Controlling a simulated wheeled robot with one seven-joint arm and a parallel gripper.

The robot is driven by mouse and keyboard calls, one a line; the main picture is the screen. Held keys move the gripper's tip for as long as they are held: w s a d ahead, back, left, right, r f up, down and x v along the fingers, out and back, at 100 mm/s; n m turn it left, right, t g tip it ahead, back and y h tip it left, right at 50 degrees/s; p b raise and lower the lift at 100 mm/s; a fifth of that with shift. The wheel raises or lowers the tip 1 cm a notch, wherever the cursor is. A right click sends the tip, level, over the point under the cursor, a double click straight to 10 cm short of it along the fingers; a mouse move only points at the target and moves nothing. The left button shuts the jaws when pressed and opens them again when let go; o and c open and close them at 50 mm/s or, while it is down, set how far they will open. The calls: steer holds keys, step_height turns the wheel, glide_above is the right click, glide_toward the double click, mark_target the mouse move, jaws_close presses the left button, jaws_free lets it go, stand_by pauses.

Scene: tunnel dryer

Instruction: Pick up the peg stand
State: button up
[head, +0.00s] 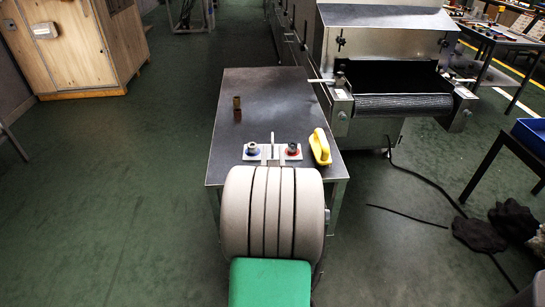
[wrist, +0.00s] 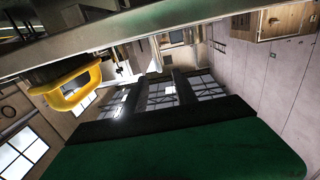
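What I take to be the peg stand is a pale plate (head: 272,153) on the dark table (head: 262,95), near its front edge.
A small brown object (head: 237,103) stands farther back on the table. A metal conveyor machine (head: 385,60) adjoins the table's right side. A blue bin (head: 530,135) is at far right, with black cables (head: 430,182) on the floor. The green floor at left is clear.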

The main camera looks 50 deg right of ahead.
mark_target(272, 140)
steer(key=x, duration=0.6)
steer(key=shift+w+d+f, duration=0.1)
steer(key=shift+w+d, duration=0.1)
steer(key=shift+c, duration=0.4)
jaws_close()
stand_by(0.6)
